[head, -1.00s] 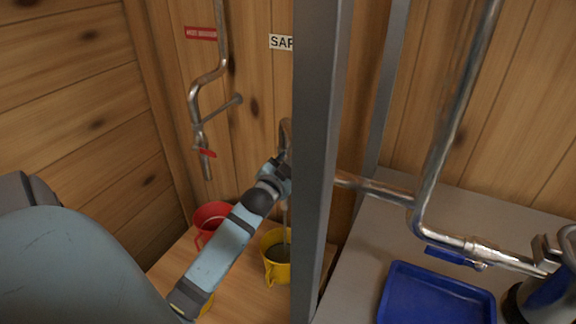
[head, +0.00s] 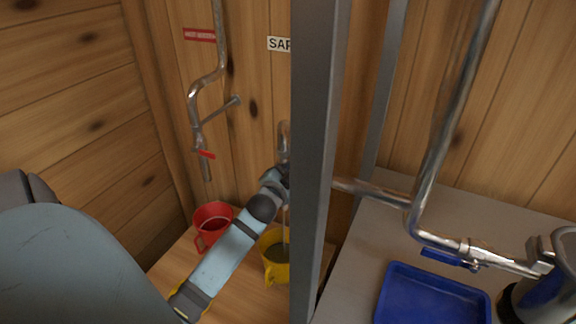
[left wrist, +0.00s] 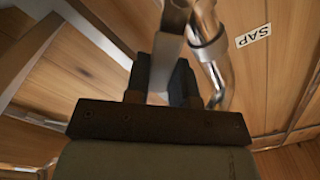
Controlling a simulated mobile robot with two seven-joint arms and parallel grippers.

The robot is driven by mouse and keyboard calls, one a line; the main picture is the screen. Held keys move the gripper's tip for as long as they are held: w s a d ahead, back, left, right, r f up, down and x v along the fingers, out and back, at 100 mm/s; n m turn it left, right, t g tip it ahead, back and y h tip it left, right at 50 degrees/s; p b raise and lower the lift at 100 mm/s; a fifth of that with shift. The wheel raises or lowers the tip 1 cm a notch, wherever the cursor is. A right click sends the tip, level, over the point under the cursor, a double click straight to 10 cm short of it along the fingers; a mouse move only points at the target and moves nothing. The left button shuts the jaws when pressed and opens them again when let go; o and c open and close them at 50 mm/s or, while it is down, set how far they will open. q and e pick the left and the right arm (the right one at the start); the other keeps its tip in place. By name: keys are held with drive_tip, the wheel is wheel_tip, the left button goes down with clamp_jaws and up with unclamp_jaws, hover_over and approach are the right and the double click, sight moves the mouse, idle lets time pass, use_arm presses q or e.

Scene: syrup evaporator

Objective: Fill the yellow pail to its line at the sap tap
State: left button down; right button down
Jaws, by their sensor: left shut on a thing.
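The yellow pail (head: 275,265) stands upright on the wooden surface at lower middle in the head view, partly hidden by a grey post. A thin stream falls into it from the sap tap (head: 284,140), and liquid shows inside. Its fill line cannot be made out. My left gripper (head: 282,182) is at the tap above the pail, its tips partly behind the post. In the left wrist view my left gripper (left wrist: 160,88) is shut on a flat grey tap handle (left wrist: 166,58), beside the curved metal pipe (left wrist: 212,58). My right gripper is not in view.
A red pail (head: 211,222) stands left of the yellow one under a pipe with a red lever (head: 206,154). The grey post (head: 315,160) blocks part of the view. At right are a blue tray (head: 435,298), a blue-levered valve (head: 446,256) and a metal vessel (head: 550,295).

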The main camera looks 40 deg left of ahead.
use_arm(q)
drive_tip(key=shift+w+d+f+m, duration=0.1)
drive_tip(key=shift+d+f+m, duration=0.2)
drive_tip(key=shift+f+m, duration=0.85)
drive_tip(key=shift+w+d+f+m, duration=0.1)
drive_tip(key=shift+d+f+m, duration=0.3)
drive_tip(key=shift+m, duration=1.45)
drive_tip(key=shift+w+d+f+m, duration=0.1)
drive_tip(key=shift+d+f+m, duration=0.15)
drive_tip(key=shift+f+m, duration=0.95)
drive_tip(key=shift+r+m, duration=0.3)
drive_tip(key=c, duration=1)
unclamp_jaws()
drive_tip(key=shift+o, duration=0.2)
